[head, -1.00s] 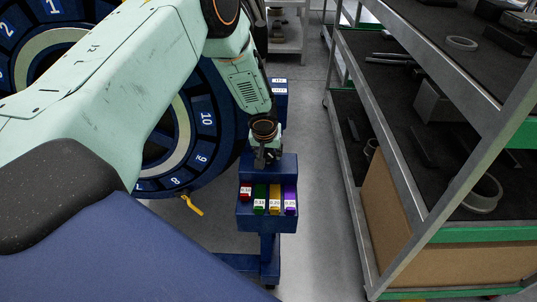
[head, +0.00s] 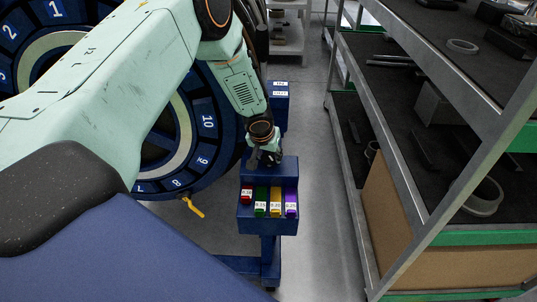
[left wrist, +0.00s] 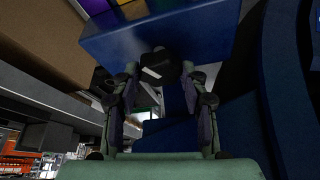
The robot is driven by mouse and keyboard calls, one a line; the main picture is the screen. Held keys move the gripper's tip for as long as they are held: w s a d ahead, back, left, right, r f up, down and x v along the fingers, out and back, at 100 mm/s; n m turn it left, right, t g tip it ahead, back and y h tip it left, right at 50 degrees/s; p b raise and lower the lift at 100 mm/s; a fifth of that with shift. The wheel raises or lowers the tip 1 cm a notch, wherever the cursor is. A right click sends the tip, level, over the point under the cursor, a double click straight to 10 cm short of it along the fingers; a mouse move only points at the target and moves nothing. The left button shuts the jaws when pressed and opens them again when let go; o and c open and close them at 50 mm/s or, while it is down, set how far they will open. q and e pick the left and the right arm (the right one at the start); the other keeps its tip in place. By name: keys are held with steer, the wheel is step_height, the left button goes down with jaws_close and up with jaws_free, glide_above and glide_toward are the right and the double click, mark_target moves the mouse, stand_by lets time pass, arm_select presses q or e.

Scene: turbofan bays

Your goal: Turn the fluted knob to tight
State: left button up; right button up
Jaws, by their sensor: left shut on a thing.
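The fluted knob (left wrist: 160,68) is a dark, round piece with a white mark, at the face of a blue stand in the left wrist view. My left gripper (left wrist: 160,74) is shut on it, one finger on each side. In the head view my left gripper (head: 267,158) is at the upper part of the blue stand (head: 266,217) and hides the knob. The tight marking cannot be made out. My right gripper is not in view.
The stand holds red, green, yellow and purple labelled blocks (head: 275,203). A large blue numbered ring (head: 207,122) is at left, with a yellow handle (head: 193,207) low on it. A metal shelf rack (head: 400,160) stands at right. Grey floor (head: 318,190) between is clear.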

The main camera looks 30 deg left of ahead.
arm_select(q)
steer(key=o, duration=1.2)
steer(key=shift+c, duration=0.2)
steer(key=v, duration=1.2)
steer(key=shift+s, duration=0.15)
